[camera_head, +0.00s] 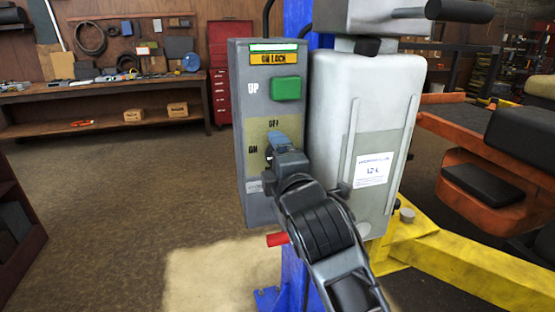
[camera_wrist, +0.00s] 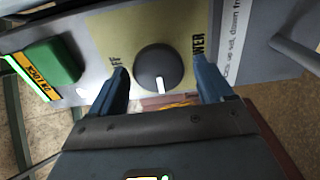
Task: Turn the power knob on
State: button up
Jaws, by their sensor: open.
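The power knob (camera_wrist: 160,68) is a round dark knob on a beige panel of the grey control box (camera_head: 240,200). In the wrist view its white mark points down the picture, a quarter turn from the OFF label at left; in the head view ON stands left of the knob area and OFF above. My gripper (camera_wrist: 159,66) is open, with one blue-grey finger on each side of the knob and visible gaps between. In the head view my gripper (camera_head: 278,142) is in front of the panel and hides the knob.
A green button (camera_head: 286,88) sits higher on the box, near a lit strip. A pale grey housing (camera_head: 385,110) stands right beside the box. A red handle (camera_head: 277,239) sticks out below. A workbench (camera_head: 100,90) is far back left; the floor at left is clear.

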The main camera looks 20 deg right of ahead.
jog(key=s+b, duration=0.1)
jog(key=s, duration=0.6)
jog(key=shift+s+a+b, duration=0.35)
jog(key=shift+s+a, duration=0.05)
jog(key=s+f+m+g+y, duration=0.2)
jog(key=s+f+m, duration=0.5)
jog(key=s+f, duration=1.05)
jog(key=s+d+r+m+g, duration=0.1)
jog(key=s+d+m, duration=0.2)
jog(key=s+m, duration=0.7)
jog(key=f+v, duration=0.3)
jog(key=v, duration=1.1)
jog(key=shift+s, duration=0.5)
